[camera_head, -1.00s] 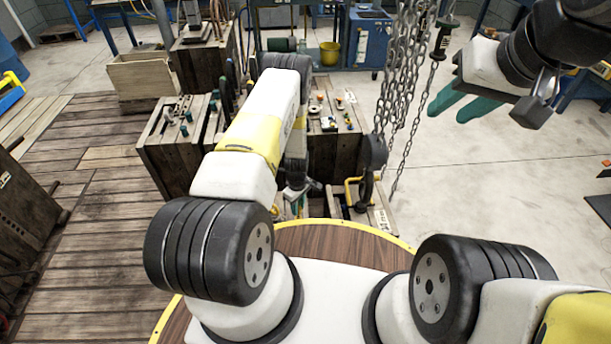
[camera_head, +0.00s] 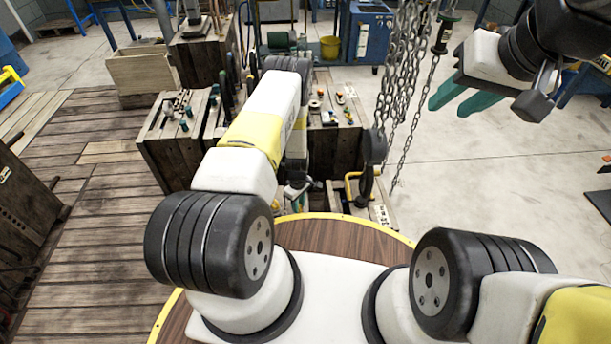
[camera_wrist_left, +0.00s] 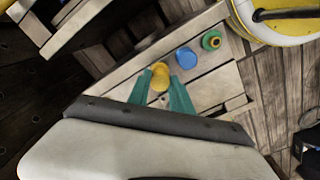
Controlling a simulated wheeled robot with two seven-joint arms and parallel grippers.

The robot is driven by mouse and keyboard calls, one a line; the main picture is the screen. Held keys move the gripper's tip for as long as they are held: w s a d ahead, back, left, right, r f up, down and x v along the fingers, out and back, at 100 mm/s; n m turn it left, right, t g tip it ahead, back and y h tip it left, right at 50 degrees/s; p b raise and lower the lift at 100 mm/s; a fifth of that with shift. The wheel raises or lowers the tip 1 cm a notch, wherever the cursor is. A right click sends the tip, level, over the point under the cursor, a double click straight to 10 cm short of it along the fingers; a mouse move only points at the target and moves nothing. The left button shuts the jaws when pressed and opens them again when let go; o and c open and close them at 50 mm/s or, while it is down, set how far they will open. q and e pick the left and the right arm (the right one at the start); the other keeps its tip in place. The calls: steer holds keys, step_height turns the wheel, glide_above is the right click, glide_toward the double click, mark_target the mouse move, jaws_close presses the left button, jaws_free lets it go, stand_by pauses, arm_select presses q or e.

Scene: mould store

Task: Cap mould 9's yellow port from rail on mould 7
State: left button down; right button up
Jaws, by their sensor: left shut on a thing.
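In the left wrist view my left gripper (camera_wrist_left: 161,84) is shut on a small yellow cap (camera_wrist_left: 160,72), held between its green fingertips over a plank-topped wooden block (camera_wrist_left: 218,86). I cannot tell whether the cap touches the wood. A blue cap (camera_wrist_left: 186,58) and a green ring-shaped piece (camera_wrist_left: 211,41) sit in line with it on the block. In the head view my left gripper (camera_head: 296,193) is small and partly hidden by its own arm. My right gripper (camera_head: 458,98) is open and empty over the floor at right. Mould numbers are not readable.
Hanging chains with a dark hook (camera_head: 374,150) come down right of my left arm. Wooden blocks with small coloured fittings (camera_head: 186,125) stand ahead. A yellow curved handle (camera_head: 352,185) is close to my left gripper. The concrete floor at right is open.

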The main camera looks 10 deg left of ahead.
arm_select(q)
steer(key=shift+f, duration=1.05)
stand_by(1.5)
steer(key=c, duration=1.1)
jaws_free()
